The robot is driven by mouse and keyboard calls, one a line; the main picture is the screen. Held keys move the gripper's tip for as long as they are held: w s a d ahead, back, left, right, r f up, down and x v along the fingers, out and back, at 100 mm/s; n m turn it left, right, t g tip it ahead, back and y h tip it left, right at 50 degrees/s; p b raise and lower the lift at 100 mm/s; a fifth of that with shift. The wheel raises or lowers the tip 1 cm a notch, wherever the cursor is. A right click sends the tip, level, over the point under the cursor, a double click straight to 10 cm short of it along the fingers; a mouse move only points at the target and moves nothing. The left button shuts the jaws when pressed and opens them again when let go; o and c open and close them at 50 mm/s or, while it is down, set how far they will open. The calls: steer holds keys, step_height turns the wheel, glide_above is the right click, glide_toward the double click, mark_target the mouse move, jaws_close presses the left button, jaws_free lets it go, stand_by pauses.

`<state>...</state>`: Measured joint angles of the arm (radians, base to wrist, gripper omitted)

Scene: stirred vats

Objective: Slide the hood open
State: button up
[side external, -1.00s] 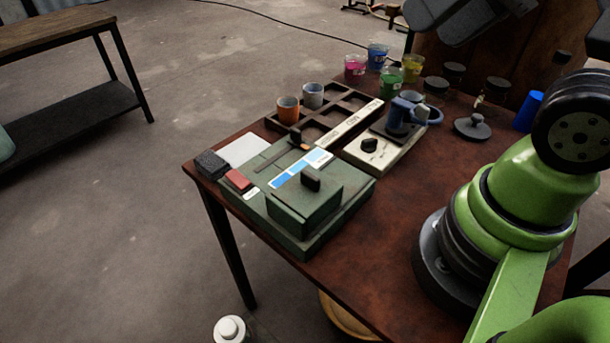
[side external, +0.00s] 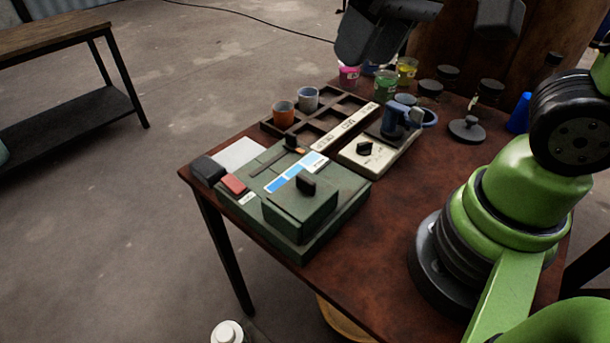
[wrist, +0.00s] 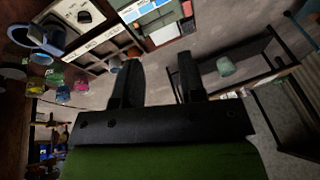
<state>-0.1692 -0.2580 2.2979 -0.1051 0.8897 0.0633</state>
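The green hood (side external: 298,217) is a box with a black handle (side external: 306,184) on top. It sits at the near end of a flat green unit (side external: 262,222) on the front left of the table. A blue and white label and a slide slot show behind it. The green unit also shows at the top of the wrist view (wrist: 151,21). My gripper (wrist: 157,62) has its two black fingers apart with nothing between them. In the side view my dark wrist is at the top, behind the cups and well away from the hood; its fingertips are not clear there.
A compartment tray (side external: 327,118) with an orange cup (side external: 284,115) and a grey cup (side external: 308,99) stands behind the unit. A cream stirrer base (side external: 372,160) with a blue mug is to its right. Coloured beakers (side external: 386,83) and dark jars stand at the back.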

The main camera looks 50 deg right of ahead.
mark_target(306, 178)
steer(key=w+a+f+g, duration=0.1)
steer(key=f, duration=0.5)
steer(key=w+a+f+n+g+h, duration=0.1)
steer(key=w+a+f, duration=0.1)
steer(key=f, duration=0.4)
steer(key=w+a+f+n+g, duration=0.1)
steer(key=f, duration=0.6)
steer(key=shift+w+a+g+h, duration=0.25)
steer(key=shift+a+g+h, duration=0.05)
jaws_close()
